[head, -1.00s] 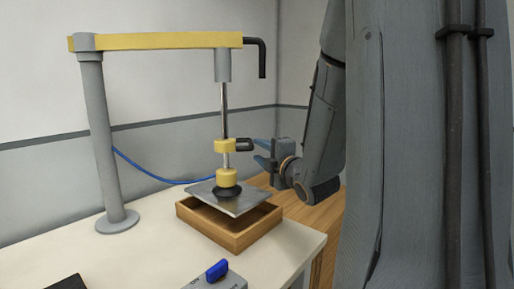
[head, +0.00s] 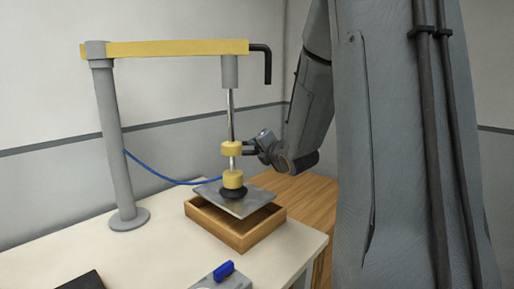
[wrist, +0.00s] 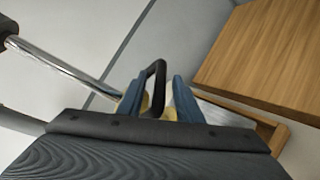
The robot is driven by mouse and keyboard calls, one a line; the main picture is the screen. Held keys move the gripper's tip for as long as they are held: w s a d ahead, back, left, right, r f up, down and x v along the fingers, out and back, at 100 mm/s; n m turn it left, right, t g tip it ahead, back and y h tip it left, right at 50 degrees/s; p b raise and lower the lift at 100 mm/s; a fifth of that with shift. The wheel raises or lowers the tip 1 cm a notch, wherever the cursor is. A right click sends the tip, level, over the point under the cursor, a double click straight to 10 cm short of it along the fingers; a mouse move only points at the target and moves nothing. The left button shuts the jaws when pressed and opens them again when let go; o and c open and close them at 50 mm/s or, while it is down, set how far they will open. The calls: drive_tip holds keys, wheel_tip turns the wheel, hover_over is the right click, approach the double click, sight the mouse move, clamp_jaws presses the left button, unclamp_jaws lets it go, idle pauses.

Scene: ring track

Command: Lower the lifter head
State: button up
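The lifter head hangs on a chrome rod (head: 231,115) under a yellow overhead arm (head: 165,48). It has a yellow collar (head: 231,149) with a black handle (head: 249,147), and a yellow block (head: 233,179) over a black suction cup (head: 233,193). The cup is on a grey metal plate (head: 256,207), tilted in view over a wooden box (head: 228,231). My gripper (head: 260,144) is at the handle from the right. In the wrist view the handle (wrist: 157,80) stands between the blue fingers of my gripper (wrist: 157,92), with a small gap visible at the right finger.
A grey post (head: 115,150) carries the overhead arm on the pale table (head: 155,255). A grey box with a blue switch (head: 224,271) and a dark flat object (head: 82,281) lie at the front. A blue hose (head: 155,177) hangs behind. A wooden surface (head: 305,195) lies to the right.

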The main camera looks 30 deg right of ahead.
drive_tip(key=shift+w+f, duration=0.15)
drive_tip(key=shift+w, duration=0.3)
clamp_jaws()
wheel_tip(320, 180, down, 9)
drive_tip(key=b, duration=0.8)
drive_tip(key=shift+f+b, duration=0.2)
drive_tip(key=shift+b, duration=0.1)
unclamp_jaws()
drive_tip(key=shift+r, duration=0.1)
